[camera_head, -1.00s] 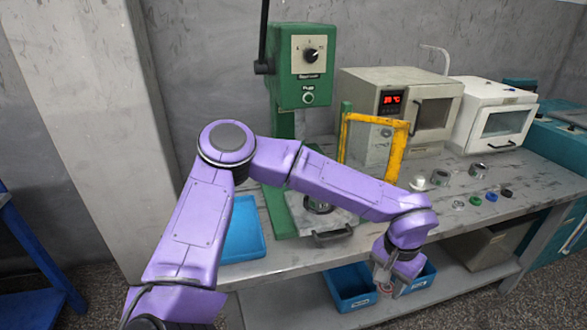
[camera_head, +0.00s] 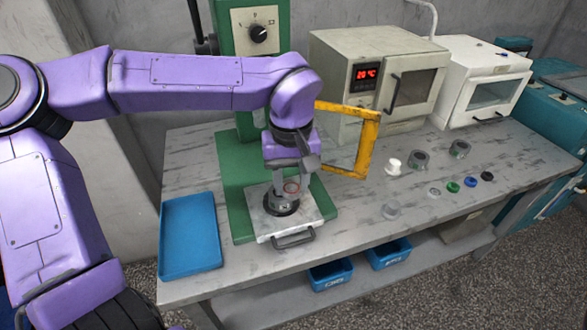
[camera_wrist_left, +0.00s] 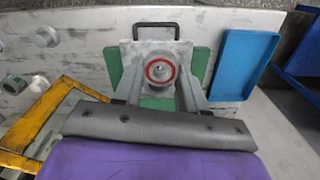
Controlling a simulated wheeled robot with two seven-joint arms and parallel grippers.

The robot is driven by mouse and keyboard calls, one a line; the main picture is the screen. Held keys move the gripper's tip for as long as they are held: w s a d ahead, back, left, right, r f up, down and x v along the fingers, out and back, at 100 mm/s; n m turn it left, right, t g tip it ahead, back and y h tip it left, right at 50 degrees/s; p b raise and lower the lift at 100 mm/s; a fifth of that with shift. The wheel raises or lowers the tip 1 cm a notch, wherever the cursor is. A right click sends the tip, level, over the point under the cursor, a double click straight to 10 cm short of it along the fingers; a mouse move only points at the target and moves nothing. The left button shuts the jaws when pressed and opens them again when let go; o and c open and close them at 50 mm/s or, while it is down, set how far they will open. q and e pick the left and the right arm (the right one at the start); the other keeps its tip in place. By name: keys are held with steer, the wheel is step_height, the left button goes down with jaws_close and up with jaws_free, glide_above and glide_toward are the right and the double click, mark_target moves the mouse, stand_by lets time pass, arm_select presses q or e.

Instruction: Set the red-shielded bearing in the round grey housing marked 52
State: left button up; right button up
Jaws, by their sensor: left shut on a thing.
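The red-shielded bearing (camera_wrist_left: 159,70) sits between the fingers of my left gripper (camera_wrist_left: 162,88), its red ring facing the wrist camera. Just below is a round grey housing (camera_head: 281,208) on the press's pale plate, partly hidden by the gripper. The bearing appears over the housing; whether they touch I cannot tell. No 52 marking is readable. My right gripper is not in view.
The plate (camera_head: 318,207) has a front handle (camera_head: 294,239) on a green press base. A yellow guard frame (camera_head: 367,145) stands close right of my gripper. A blue tray (camera_head: 190,235) lies left. Several rings and small parts (camera_head: 418,159) stand right, before the oven (camera_head: 338,75).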

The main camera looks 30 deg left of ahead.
arm_select(q)
steer(key=w+a+f+p, duration=0.1)
steer(key=w+a+f, duration=0.3)
steer(key=w+a+f+p, duration=0.2)
steer(key=w+a+f, duration=0.2)
steer(key=shift+w+a+f, duration=0.15)
steer(key=shift+w+f, duration=0.15)
steer(key=shift+f, duration=0.1)
steer(key=f, duration=0.3)
steer(key=shift+s+a+f, duration=0.1)
steer(key=shift+s+a, duration=0.1)
steer(key=shift+a, duration=0.15)
steer(key=shift+w+f, duration=0.2)
steer(key=shift+f, duration=0.05)
steer(key=o, duration=1.1)
steer(key=shift+d, duration=0.1)
steer(key=shift+s, duration=0.1)
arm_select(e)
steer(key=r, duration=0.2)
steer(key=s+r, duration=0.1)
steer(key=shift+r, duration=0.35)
arm_select(q)
steer(key=shift+r, duration=0.1)
steer(key=shift+r, duration=0.3)
step_height(320, 180, up, 11)
steer(key=shift+r+b, duration=0.15)
steer(key=shift+b, duration=0.15)
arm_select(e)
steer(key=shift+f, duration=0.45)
